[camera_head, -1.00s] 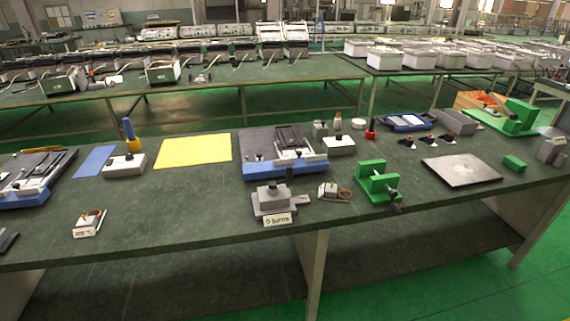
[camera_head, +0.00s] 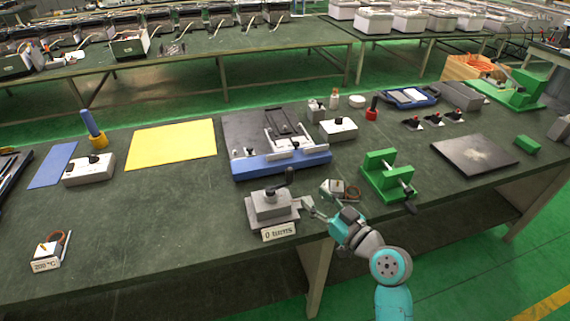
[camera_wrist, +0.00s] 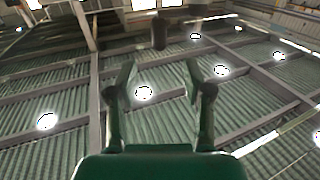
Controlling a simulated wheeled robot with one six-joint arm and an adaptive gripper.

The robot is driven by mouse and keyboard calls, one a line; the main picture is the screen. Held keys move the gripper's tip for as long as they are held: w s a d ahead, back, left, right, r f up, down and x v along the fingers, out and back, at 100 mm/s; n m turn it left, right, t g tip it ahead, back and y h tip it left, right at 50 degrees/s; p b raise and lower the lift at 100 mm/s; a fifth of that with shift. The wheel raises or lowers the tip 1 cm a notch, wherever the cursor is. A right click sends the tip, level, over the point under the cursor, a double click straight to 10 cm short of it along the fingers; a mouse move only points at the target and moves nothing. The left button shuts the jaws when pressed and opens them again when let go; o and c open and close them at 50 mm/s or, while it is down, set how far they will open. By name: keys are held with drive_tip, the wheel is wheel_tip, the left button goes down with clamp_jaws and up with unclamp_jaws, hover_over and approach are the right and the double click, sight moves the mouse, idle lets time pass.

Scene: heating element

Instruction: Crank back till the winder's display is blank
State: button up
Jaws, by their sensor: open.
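The grey winder (camera_head: 270,205) sits at the front edge of the bench in the head view. A dark crank with an upright knob (camera_head: 290,176) is on its top. A pale label on its front (camera_head: 279,232) seems to read "0 turns". My gripper (camera_head: 308,206) is just right of the winder, low and close to its right side; I cannot tell whether they touch. In the wrist view my gripper (camera_wrist: 160,76) has its two fingers wide apart with nothing between them. A dark blurred post (camera_wrist: 158,30) shows beyond them; I cannot tell what it is.
A green cranked device (camera_head: 387,177) stands right of my arm. A small white box with a brown ring (camera_head: 335,188) lies just behind my gripper. A blue-edged plate fixture (camera_head: 280,163) is behind the winder.

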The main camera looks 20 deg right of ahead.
sight(293, 175)
drive_tip(key=x, duration=1.1)
drive_tip(key=shift+w+r, duration=0.2)
drive_tip(key=shift+r, duration=0.05)
drive_tip(key=shift+c, duration=0.3)
clamp_jaws()
